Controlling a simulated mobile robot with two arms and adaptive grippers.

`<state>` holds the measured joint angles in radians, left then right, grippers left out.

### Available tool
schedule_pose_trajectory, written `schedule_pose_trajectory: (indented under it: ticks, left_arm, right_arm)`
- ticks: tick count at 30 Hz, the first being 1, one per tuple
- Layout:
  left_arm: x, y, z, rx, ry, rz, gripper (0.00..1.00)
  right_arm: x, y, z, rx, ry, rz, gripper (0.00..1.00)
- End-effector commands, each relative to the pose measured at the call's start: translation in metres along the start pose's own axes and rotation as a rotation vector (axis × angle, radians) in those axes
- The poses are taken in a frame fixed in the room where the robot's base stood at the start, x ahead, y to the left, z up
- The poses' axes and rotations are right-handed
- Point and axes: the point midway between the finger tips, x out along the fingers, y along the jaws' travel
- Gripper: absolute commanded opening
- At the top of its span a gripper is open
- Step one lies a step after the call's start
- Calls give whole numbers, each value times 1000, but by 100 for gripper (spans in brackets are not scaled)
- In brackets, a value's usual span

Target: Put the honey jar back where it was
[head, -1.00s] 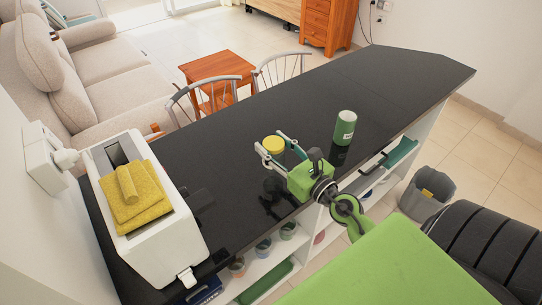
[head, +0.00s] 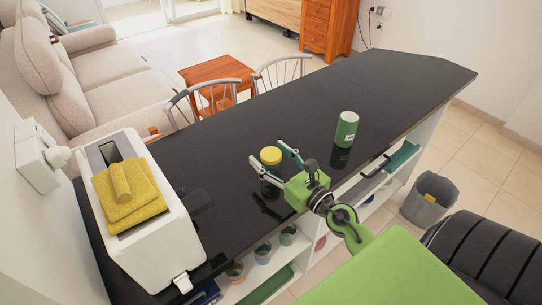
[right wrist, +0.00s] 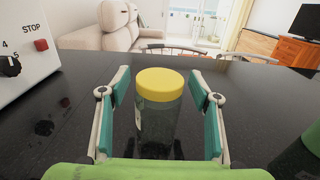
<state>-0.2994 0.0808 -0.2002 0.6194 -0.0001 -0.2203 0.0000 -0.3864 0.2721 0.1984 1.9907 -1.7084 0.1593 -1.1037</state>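The jar with a yellow lid (head: 271,156), which I take as the honey jar, is upright on the black counter, left of the green can. In the right wrist view the jar (right wrist: 159,115) has a clear, greyish body and stands between my fingers. My right gripper (head: 267,152) is around it, one finger on each side. In the wrist view narrow gaps show between the jar and both finger pads, so the gripper (right wrist: 160,98) is open. My left gripper is not in view.
A green can (head: 346,130) stands to the right on the black counter (head: 370,85). A white appliance (head: 165,235) with a yellow towel (head: 125,190) is at the left end. Shelves with several pots lie below the counter's near edge. The counter's far right is clear.

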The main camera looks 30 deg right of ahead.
Motion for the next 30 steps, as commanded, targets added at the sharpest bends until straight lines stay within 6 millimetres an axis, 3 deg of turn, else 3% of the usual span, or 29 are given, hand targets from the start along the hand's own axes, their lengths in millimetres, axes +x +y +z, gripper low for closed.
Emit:
schedule_pose_trajectory:
  ticks: [8,10,24,30]
  left_arm:
    - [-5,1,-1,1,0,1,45]
    - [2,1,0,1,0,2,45]
    - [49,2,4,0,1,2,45]
    - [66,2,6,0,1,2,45]
  right_arm:
    - [0,0,6,1,0,0,57]
    - [-7,0,1,0,1,0,57]
    - [-90,0,-4,-1,2,0,57]
    - [-112,0,-1,1,1,-1,57]
